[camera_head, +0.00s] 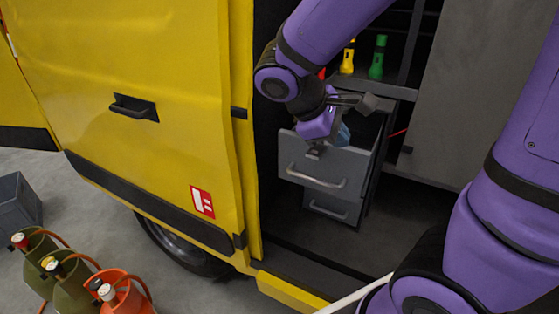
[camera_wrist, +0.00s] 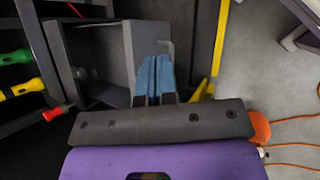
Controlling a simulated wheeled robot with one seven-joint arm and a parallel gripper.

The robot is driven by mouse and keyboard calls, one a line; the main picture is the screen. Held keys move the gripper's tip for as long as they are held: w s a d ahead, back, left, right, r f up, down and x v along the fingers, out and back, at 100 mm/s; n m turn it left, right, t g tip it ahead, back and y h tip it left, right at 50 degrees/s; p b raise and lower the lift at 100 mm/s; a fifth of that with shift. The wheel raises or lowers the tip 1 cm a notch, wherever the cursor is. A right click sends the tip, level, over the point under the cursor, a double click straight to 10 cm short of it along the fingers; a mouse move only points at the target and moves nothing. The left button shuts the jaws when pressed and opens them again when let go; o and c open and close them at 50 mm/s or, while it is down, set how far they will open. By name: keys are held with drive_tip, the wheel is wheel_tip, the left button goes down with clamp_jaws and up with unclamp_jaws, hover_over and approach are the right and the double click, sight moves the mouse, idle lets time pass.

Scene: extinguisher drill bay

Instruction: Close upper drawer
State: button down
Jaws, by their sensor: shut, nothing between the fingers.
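The upper drawer (camera_head: 325,167) is a grey box with a light bar handle, pulled out from the cabinet inside the yellow van. My gripper (camera_head: 343,134) is at the top of its front panel, with its shut blue fingers partly hidden there. In the wrist view, the blue fingers (camera_wrist: 155,75) are together with nothing between them, over the drawer's front panel (camera_wrist: 150,35). The open drawer interior (camera_wrist: 98,58) shows to their left. I cannot tell whether the fingers touch the drawer.
A lower drawer (camera_head: 332,207) sits further in below. Yellow (camera_head: 347,58) and green (camera_head: 378,58) flashlights stand on a shelf above. The yellow van door (camera_head: 140,100) is at left. Several gas cylinders, one orange (camera_head: 125,296), stand on the floor at lower left.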

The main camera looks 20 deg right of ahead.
drive_tip(key=w+a+f+n+t+h, duration=0.4)
drive_tip(key=w+a+f+n+h, duration=0.25)
drive_tip(key=w+f+n, duration=0.2)
drive_tip(key=n+t, duration=0.8)
drive_tip(key=n, duration=0.1)
approach(284, 156)
drive_tip(key=x, duration=0.7)
drive_tip(key=shift+w+d, duration=0.2)
drive_tip(key=x, duration=2.3)
drive_tip(key=shift+w, duration=0.25)
drive_tip(key=shift+w+d, duration=0.25)
drive_tip(key=shift+w+d+r, duration=0.1)
drive_tip(key=shift+d, duration=0.1)
drive_tip(key=shift+d+r, duration=0.1)
